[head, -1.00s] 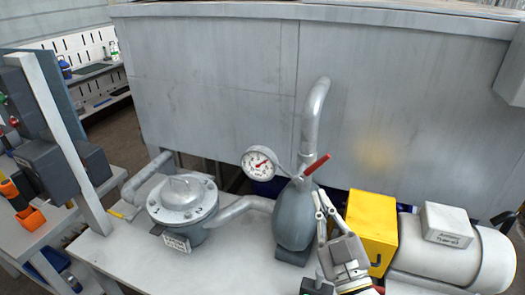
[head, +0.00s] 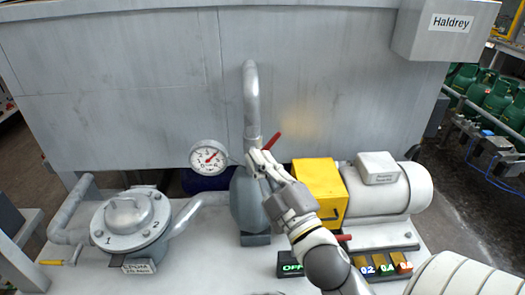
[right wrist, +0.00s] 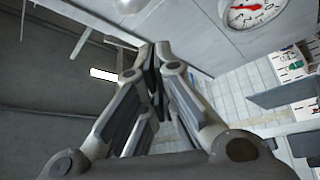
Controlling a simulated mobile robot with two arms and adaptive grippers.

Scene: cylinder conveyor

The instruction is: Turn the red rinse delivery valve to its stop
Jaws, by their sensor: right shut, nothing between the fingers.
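The red valve lever (head: 272,143) sticks up and to the right beside the grey vertical pipe (head: 251,95), above the rounded grey vessel (head: 247,200). My right gripper (head: 254,156) is shut and empty. Its fingertips are at the pipe's lower end, just below and left of the lever in the picture, and hide the lever's base. I cannot tell whether they touch the lever or the pipe. The right wrist view shows the closed fingers (right wrist: 155,58) but not the lever. My left gripper is not in view.
A pressure gauge (head: 208,158) stands close left of the gripper. A yellow box (head: 320,185) and motor (head: 390,190) are to the right. A lidded grey housing (head: 125,220) sits left. The large grey tank wall (head: 130,90) is behind.

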